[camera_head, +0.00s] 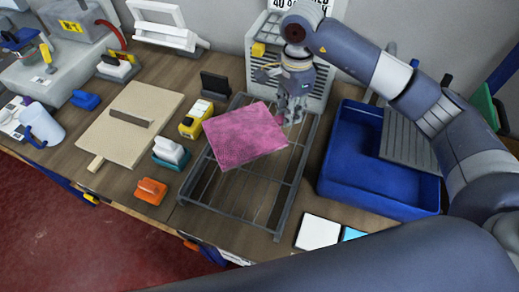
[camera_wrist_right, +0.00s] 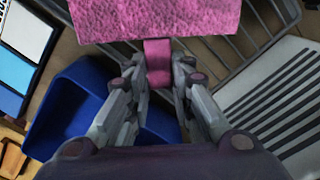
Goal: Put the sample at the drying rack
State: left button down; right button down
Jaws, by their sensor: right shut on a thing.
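The pink sample (camera_head: 244,136) is a flat square with a textured face, over the drying rack in the head view. In the right wrist view the sample (camera_wrist_right: 150,18) fills the top, with a narrow pink tab between the fingers. My right gripper (camera_wrist_right: 158,65) is shut on that tab; in the head view the right gripper (camera_head: 287,116) is at the sample's right edge. The drying rack (camera_head: 264,212) is a grey metal frame with bars on the bench. I cannot tell whether the sample touches the bars. My left gripper is not in view.
A blue tub (camera_head: 340,160) stands right of the rack, with a ribbed grey board in it. A white louvred unit (camera_head: 318,88) stands behind. White and light-blue tiles (camera_head: 318,232) lie in front. Brushes, a yellow tape measure (camera_head: 196,119) and a wooden board (camera_head: 110,140) lie left.

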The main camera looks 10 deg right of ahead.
notch_tip(320, 180, down, 6)
jog(key=shift+r+p, duration=0.25)
jog(key=shift+p, duration=0.8)
jog(key=shift+f, duration=0.6)
notch_tip(320, 180, down, 3)
jog(key=shift+p, duration=0.7)
jog(key=shift+w, duration=0.1)
jog(key=shift+f, duration=0.15)
jog(key=c, duration=1.4)
grip_release()
